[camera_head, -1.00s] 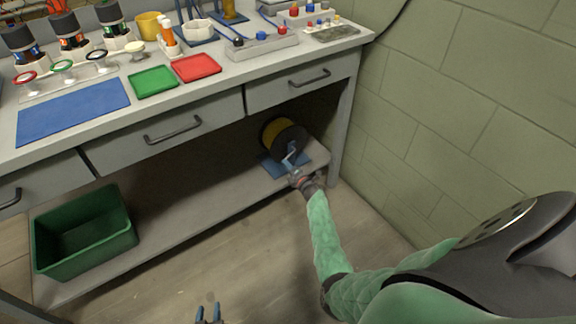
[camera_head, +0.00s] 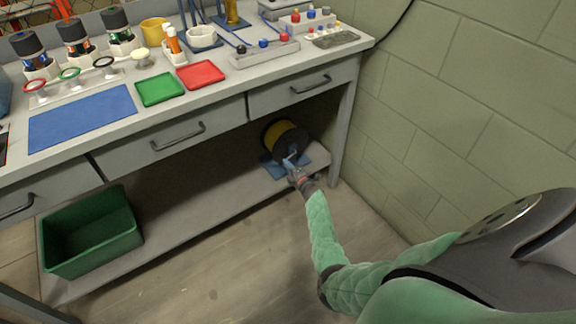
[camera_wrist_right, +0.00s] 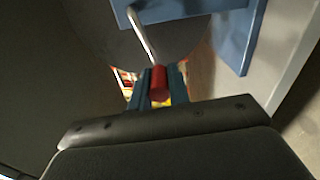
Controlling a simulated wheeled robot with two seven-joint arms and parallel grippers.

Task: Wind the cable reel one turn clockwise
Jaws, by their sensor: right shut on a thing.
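The cable reel (camera_head: 283,139), black-flanged with a yellow winding, stands on a blue base (camera_head: 271,168) on the low shelf under the workbench. In the right wrist view its dark round flange (camera_wrist_right: 185,38) fills the upper middle, with a thin metal crank arm (camera_wrist_right: 143,33) leading to a red handle (camera_wrist_right: 158,82). My right gripper (camera_head: 292,168) reaches in under the bench at the reel's front. In the right wrist view my right gripper (camera_wrist_right: 158,88) is shut on the red handle, one finger on each side. My left gripper is out of view.
A green bin (camera_head: 91,232) stands on the same low shelf (camera_head: 190,215) at the left. The bench leg (camera_head: 343,130) and the block wall (camera_head: 450,110) are close on the right. Drawers (camera_head: 303,88) hang above the reel.

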